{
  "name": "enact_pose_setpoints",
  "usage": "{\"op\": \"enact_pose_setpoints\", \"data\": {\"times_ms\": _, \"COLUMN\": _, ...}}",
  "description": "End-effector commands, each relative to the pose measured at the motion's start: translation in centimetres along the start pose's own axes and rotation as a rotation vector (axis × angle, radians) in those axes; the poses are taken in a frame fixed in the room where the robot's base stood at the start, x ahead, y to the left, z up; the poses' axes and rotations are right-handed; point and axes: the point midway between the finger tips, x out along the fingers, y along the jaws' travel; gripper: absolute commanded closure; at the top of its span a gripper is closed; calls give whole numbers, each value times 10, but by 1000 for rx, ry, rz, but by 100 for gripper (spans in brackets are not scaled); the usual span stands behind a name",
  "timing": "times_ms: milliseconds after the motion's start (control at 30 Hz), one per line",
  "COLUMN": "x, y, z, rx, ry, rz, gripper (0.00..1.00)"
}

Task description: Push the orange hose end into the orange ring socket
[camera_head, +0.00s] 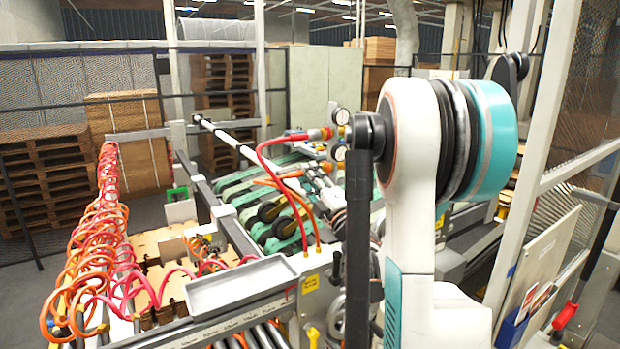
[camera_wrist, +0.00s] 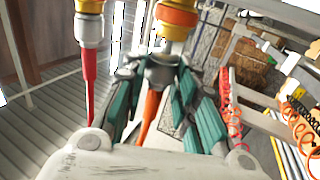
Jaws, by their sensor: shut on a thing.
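In the wrist view my gripper (camera_wrist: 161,72) has its teal fingers shut around the grey metal end of the orange hose (camera_wrist: 151,108). The hose hangs down between the fingers. The orange ring socket (camera_wrist: 178,18) is straight above the held end, with a silver collar under its ring. The hose end is lined up closely with this collar, but I cannot tell whether it is inside or only against it. In the head view the orange hose (camera_head: 302,206) shows as a curve, while I cannot make out my fingers clearly.
Left of the socket, a yellow socket (camera_wrist: 90,8) has a red hose (camera_wrist: 89,88) hanging from it. In the head view the red hose (camera_head: 264,160) arches to a coupling beside round gauges (camera_head: 342,117). Coiled hoses (camera_head: 90,240) and a grey tray (camera_head: 240,287) are at left.

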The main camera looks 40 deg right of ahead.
Motion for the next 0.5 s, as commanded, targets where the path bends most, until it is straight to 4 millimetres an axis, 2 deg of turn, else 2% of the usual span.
{"op": "enact_pose_setpoints", "data": {"times_ms": 500, "x": 0, "y": 0, "z": 4, "rx": -1, "ry": 0, "rz": 0, "gripper": 92}}
